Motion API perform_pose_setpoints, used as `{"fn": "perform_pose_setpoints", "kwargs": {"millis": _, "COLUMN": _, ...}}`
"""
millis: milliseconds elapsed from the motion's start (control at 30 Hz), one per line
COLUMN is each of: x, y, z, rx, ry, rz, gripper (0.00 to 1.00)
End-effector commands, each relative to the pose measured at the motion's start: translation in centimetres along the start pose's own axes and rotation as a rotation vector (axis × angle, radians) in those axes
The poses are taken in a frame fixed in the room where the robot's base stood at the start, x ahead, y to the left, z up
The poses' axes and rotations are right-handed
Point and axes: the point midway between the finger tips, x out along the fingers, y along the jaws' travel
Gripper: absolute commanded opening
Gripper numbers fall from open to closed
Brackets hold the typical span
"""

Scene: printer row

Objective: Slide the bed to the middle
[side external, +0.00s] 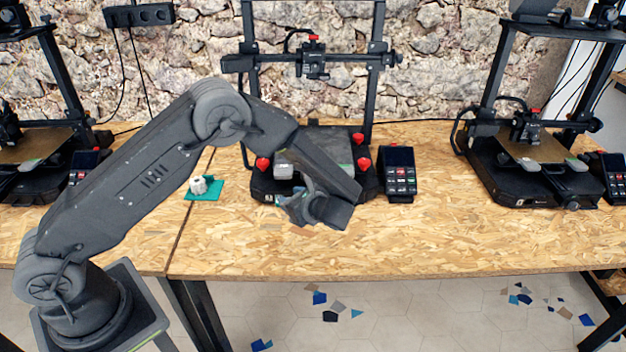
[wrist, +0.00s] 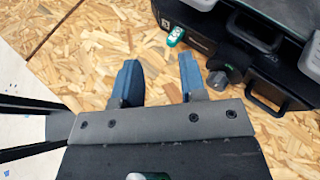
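The middle printer (side external: 362,192) stands on the wooden table, with its grey bed (side external: 338,150) partly hidden behind my arm. Red knobs (side external: 263,164) show around the bed. My gripper (side external: 297,208) is in front of the printer, to the left of its front centre, pointing down toward the table. In the wrist view my gripper (wrist: 160,72) shows two blue fingers apart, with only bare table between them. The printer's dark front (wrist: 240,50) is at the upper right of that view, apart from the fingers. The bed's exact position along its travel is hard to tell.
A control box with a screen (side external: 400,174) stands right of the middle printer. A white part on a green sheet (side external: 204,188) lies to its left. Other printers stand at the left (side external: 30,185) and right (side external: 530,180). The table front is clear.

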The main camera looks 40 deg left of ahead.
Motion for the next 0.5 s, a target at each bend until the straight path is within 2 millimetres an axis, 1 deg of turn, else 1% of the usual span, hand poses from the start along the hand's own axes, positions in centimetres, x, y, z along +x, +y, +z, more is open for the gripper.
{"fn": "perform_pose_setpoints", "kwargs": {"millis": 33, "x": 0.8, "y": -0.7, "z": 0.8, "rx": -0.076, "ry": 0.073, "rz": 0.11, "gripper": 0.38}}
{"fn": "perform_pose_setpoints", "kwargs": {"millis": 133, "x": 1.3, "y": -2.1, "z": 1.8, "rx": -0.207, "ry": 0.242, "rz": 0.298, "gripper": 0.38}}
{"fn": "perform_pose_setpoints", "kwargs": {"millis": 200, "x": 1.4, "y": -3.6, "z": 2.9, "rx": -0.302, "ry": 0.376, "rz": 0.405, "gripper": 0.38}}
{"fn": "perform_pose_setpoints", "kwargs": {"millis": 267, "x": 1.4, "y": -5.2, "z": 4.0, "rx": -0.382, "ry": 0.496, "rz": 0.477, "gripper": 0.38}}
{"fn": "perform_pose_setpoints", "kwargs": {"millis": 333, "x": 1.3, "y": -7.2, "z": 5.7, "rx": -0.471, "ry": 0.633, "rz": 0.535, "gripper": 0.38}}
{"fn": "perform_pose_setpoints", "kwargs": {"millis": 400, "x": 1.1, "y": -9.1, "z": 7.6, "rx": -0.548, "ry": 0.757, "rz": 0.568, "gripper": 0.38}}
{"fn": "perform_pose_setpoints", "kwargs": {"millis": 500, "x": 0.9, "y": -11.2, "z": 10.0, "rx": -0.631, "ry": 0.894, "rz": 0.587, "gripper": 0.38}}
